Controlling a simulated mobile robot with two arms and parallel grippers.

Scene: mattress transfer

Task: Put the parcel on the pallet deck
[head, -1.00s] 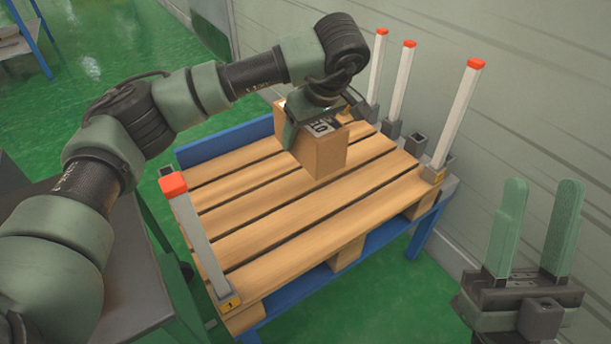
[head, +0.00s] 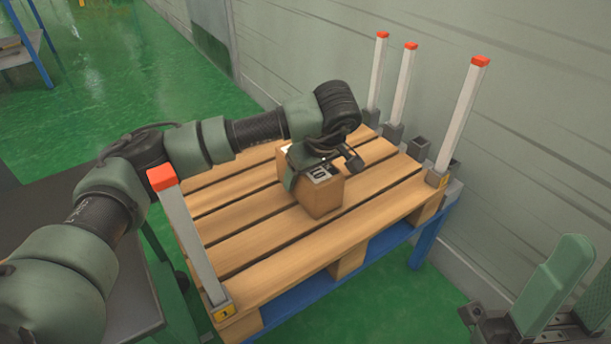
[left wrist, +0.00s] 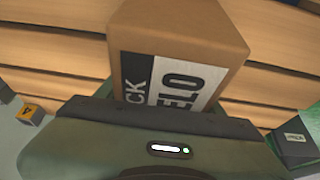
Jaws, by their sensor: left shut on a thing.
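The parcel (head: 324,198) is a brown cardboard box with a black-and-white label. My left gripper (head: 318,170) is shut on it from above, with one green finger on its left side. In the left wrist view the parcel (left wrist: 180,32) fills the top middle, its label facing the camera. The wooden pallet deck (head: 262,238) lies under it. The parcel is over the middle planks, low at the deck; whether its base touches is hard to tell. My right gripper (head: 582,290) is at the lower right, fingers apart and empty, partly cut off by the frame.
Upright grey posts with red tops stand at the deck's edges: one at the near left (head: 190,240), one at the right (head: 462,115), and two at the back (head: 403,85). An empty socket (head: 418,147) sits between them. A wall (head: 530,150) runs behind. Planks around the parcel are clear.

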